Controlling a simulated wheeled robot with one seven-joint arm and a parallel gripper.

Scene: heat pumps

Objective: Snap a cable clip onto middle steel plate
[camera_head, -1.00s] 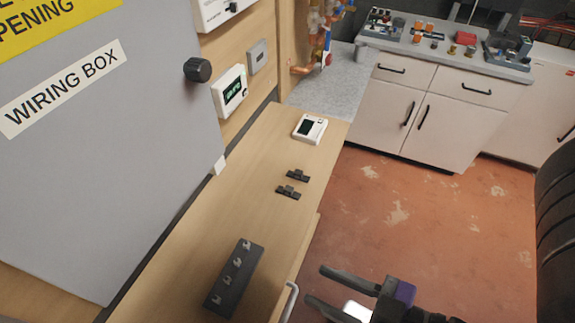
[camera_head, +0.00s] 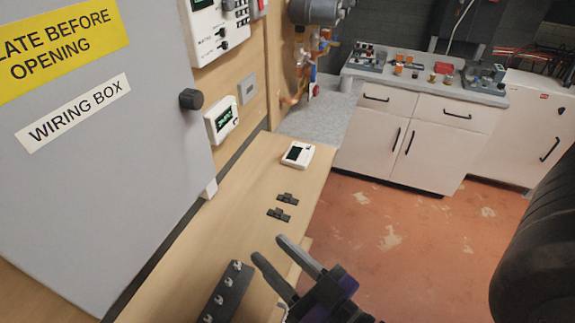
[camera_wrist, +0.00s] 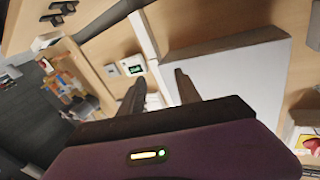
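Two small black pieces, which look like the cable clips, lie on the wooden bench: a far one (camera_head: 288,198) and a near one (camera_head: 279,214). In the wrist view they show at the top left (camera_wrist: 58,13). A dark strip (camera_head: 235,285) with several small grey upright pieces on it, perhaps the steel plates, lies nearer; its lower end is cut off by the frame. My gripper (camera_head: 267,247) is open and empty, its fingers over the bench's right edge, right of the strip and nearer than the black pieces. Its fingers also show in the wrist view (camera_wrist: 158,82).
The grey wiring box (camera_head: 110,190) stands along the bench's left side. White cabinets (camera_head: 410,145) stand beyond.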

